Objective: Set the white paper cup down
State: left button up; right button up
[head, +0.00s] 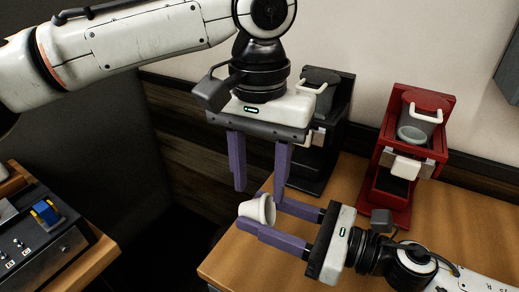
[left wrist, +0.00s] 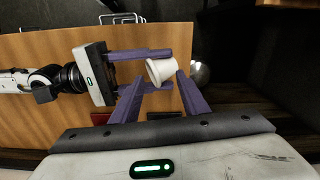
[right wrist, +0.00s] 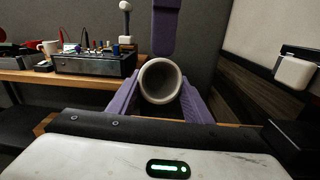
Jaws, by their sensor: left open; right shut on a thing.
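The white paper cup (head: 257,209) is held between the purple fingers of my right gripper (head: 260,212), near the left edge of the table. In the right wrist view the cup (right wrist: 160,82) shows its round mouth toward the palm, so it is tipped, not upright. My left gripper (head: 260,193) is open and points down just above the cup. In the left wrist view the cup (left wrist: 163,71) lies close to the left fingertips; I cannot tell whether they touch it.
A red brewer (head: 400,190) with a light cup-like part (head: 412,134) and a black brewer (head: 325,130) stand at the back of the wooden table (head: 240,262). The front of the table is clear. A control box (head: 40,235) stands on a separate bench at left.

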aim_at(260, 199)
pick_arm(q)
jog(key=shift+f, duration=1.5)
grip_shut()
pick_arm(e)
jog(key=shift+r, duration=0.1)
jog(key=o, duration=1.1)
jog(key=shift+d, duration=0.15)
